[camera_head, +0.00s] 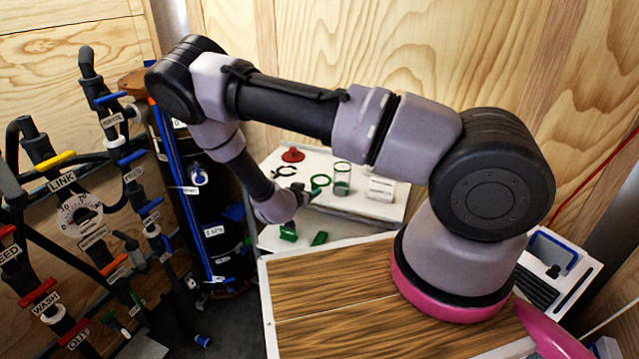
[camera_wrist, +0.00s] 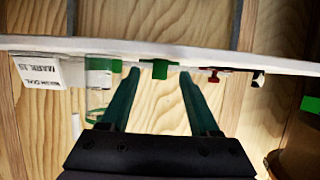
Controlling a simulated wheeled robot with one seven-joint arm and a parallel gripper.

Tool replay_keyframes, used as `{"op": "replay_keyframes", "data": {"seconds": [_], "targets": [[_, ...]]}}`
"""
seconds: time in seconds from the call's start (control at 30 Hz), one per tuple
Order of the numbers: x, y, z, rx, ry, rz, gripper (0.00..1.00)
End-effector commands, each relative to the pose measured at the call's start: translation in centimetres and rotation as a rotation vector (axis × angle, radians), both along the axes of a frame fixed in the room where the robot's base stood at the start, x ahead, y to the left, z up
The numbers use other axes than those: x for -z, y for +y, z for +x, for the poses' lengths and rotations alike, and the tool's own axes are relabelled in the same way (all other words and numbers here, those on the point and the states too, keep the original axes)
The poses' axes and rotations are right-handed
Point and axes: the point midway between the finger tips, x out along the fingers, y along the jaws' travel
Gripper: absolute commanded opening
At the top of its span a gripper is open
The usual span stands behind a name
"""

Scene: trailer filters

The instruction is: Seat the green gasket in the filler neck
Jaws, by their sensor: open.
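The green gasket (camera_head: 320,182) looks like a ring and lies on the white work surface at the back, left of a clear jar. In the wrist view, a green piece (camera_wrist: 160,69), apparently this gasket seen edge-on, shows between my fingertips beyond them. My gripper (camera_head: 308,193) is open and empty, at the near side of the surface by the gasket. In the wrist view my gripper (camera_wrist: 159,73) has its two teal fingers well apart. I cannot tell whether they touch anything. I cannot identify the filler neck with certainty.
On the white surface (camera_head: 352,205) stand a green-rimmed clear jar (camera_head: 342,178), a white labelled box (camera_head: 380,188), a red part (camera_head: 293,155) and a black clamp-like ring (camera_head: 284,172). Green blocks (camera_head: 288,231) lie lower down. A black tank (camera_head: 215,215) and valved pipes crowd the left.

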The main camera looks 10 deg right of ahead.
Motion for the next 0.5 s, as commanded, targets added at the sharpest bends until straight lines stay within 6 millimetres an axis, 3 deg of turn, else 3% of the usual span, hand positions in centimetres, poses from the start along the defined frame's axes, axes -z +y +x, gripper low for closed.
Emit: {"op": "replay_keyframes", "data": {"seconds": [0.17,0.43,0.5], "targets": [[0.8,-1.1,1.6,0.0,0.0,0.0,0.62],[0.9,-1.2,1.7,-0.001,0.0,0.0,0.62],[0.9,-1.2,1.7,-0.001,0.0,0.0,0.36]]}}
